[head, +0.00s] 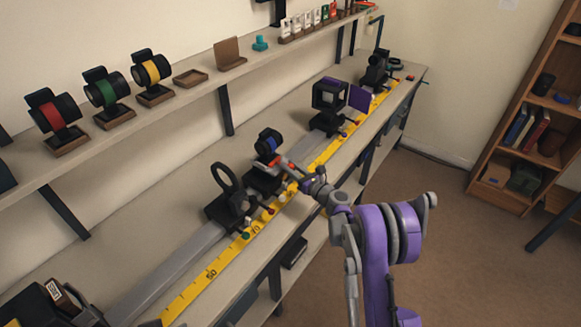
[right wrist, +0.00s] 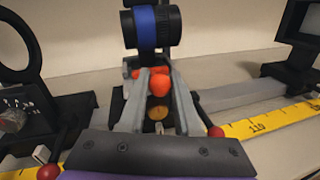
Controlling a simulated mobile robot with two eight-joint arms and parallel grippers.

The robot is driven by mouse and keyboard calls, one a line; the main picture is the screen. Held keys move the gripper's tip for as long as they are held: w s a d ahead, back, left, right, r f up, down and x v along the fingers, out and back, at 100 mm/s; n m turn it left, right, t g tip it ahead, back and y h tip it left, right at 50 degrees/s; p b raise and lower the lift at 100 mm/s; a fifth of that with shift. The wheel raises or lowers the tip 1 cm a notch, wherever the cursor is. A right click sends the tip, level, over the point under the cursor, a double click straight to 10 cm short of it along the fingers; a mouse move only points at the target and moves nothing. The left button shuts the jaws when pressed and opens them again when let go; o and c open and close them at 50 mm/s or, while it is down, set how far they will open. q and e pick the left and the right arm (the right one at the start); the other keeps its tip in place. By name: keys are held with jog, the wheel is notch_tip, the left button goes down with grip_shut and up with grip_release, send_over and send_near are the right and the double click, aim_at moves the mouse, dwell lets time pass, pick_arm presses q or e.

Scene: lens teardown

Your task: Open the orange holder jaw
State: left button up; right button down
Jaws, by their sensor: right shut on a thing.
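A lens with a blue band (head: 269,143) stands upright in a dark holder (head: 262,181) on the bench rail. It fills the top middle of the right wrist view (right wrist: 146,27). An orange knob (right wrist: 159,85) sits just below it, with more orange parts behind. My right gripper (head: 276,162) reaches over the holder from the front. In the right wrist view its two grey fingers (right wrist: 157,84) are closed on the orange knob. The fingers hide part of the holder, and I cannot tell how far its jaw is open. My left gripper is not in view.
A black ring holder (head: 224,186) stands just left of the lens holder. A dark frame with a purple plate (head: 360,98) stands farther right on the rail. A yellow scale (head: 195,288) runs along the bench front. Lenses with red, green and yellow bands sit on the shelf.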

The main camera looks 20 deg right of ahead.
dwell(0.4)
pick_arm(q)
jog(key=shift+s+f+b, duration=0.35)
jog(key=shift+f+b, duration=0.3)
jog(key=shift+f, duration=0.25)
pick_arm(e)
jog(key=shift+s+d, duration=0.85)
jog(key=shift+s, duration=0.15)
jog(key=c, duration=0.6)
grip_release()
